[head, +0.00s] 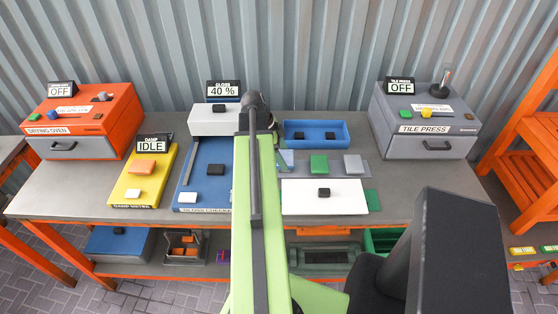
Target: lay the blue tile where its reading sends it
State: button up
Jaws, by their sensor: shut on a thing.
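My gripper (257,108) is at the far end of my green arm, right of the white gloss meter. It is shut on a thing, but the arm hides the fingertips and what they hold. The gloss display (223,91) reads 40 %. No blue tile shows clearly in my gripper. A pale blue piece (286,160), partly behind my arm, lies in a row with a green tile (319,165) and a grey tile (353,164) on a grey mat. A blue tray (299,144) with a small black block stands behind them.
The yellow damp meter (128,189) reads IDLE and bears an orange and a white tile. The drying oven (92,120) and tile press (421,120), both OFF, stand at the bench ends. A white board (345,202) with a black block lies front right. Bare bench (430,195) shows at right.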

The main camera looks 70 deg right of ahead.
notch_tip(320, 180, down, 3)
jog(key=shift+w+r+b, duration=0.1)
jog(key=shift+b, duration=0.6)
jog(key=shift+w+r, duration=0.1)
jog(key=shift+r, duration=0.1)
jog(key=shift+a+f, duration=0.1)
jog(key=o, duration=1.5)
jog(key=shift+r+p, duration=0.3)
jog(key=shift+p, duration=0.1)
jog(key=p+v, duration=1)
jog(key=v, duration=0.1)
jog(key=shift+w+r+p, duration=0.2)
jog(key=shift+r+p, duration=0.05)
jog(key=shift+p, duration=0.1)
